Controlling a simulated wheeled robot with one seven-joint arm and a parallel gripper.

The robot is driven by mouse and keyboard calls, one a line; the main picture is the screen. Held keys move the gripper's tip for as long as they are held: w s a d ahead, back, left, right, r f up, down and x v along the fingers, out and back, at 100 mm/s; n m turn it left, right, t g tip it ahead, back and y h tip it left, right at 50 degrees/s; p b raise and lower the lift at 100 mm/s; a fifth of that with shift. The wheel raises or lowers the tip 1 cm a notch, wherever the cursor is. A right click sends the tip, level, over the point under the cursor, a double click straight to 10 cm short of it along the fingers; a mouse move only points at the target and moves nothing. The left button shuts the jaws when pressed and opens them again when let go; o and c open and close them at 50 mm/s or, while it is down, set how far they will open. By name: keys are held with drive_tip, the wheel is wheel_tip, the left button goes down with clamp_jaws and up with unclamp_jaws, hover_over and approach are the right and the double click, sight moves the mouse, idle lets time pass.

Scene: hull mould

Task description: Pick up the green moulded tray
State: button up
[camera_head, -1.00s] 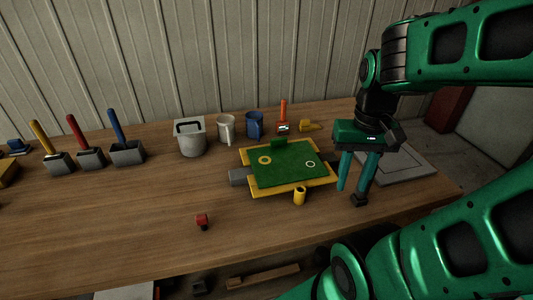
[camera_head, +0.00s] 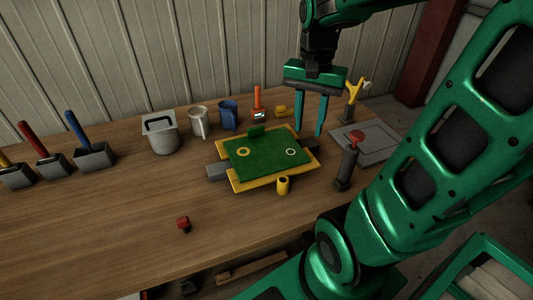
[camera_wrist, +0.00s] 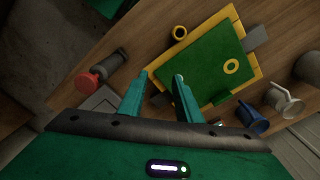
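The green moulded tray (camera_head: 267,158) is a flat green panel with a yellow ring and a white ring on it and a raised green tab at its back edge. It lies in a yellow frame (camera_head: 239,184) on the bench. It also shows in the wrist view (camera_wrist: 205,62). My gripper (camera_head: 309,132) points down, just behind and right of the tray. Its two teal fingers are apart with nothing between them. In the wrist view the fingertips (camera_wrist: 160,75) appear near the tray's edge, but apart from it as far as I can tell.
A grey pot (camera_head: 161,137), a white mug (camera_head: 199,122) and a blue mug (camera_head: 229,114) stand behind the tray. A red-topped grey post (camera_head: 347,168) stands to its right, before a grey plate (camera_head: 385,139). A small red piece (camera_head: 183,224) lies in front; the bench around it is clear.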

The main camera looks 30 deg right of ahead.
sight(256, 127)
drive_tip(key=w+a+m, duration=0.3)
drive_tip(key=w+m, duration=0.6)
drive_tip(key=w, duration=1)
drive_tip(key=shift+w+a+f, duration=0.1)
drive_tip(key=shift+w+f, duration=0.05)
drive_tip(key=shift+f, duration=1.7)
drive_tip(key=shift+w+f, duration=0.2)
drive_tip(key=shift+f, duration=1.65)
drive_tip(key=shift+w+a+f, duration=0.1)
drive_tip(key=shift+w+f, duration=0.05)
drive_tip(key=shift+f, duration=1.7)
clamp_jaws()
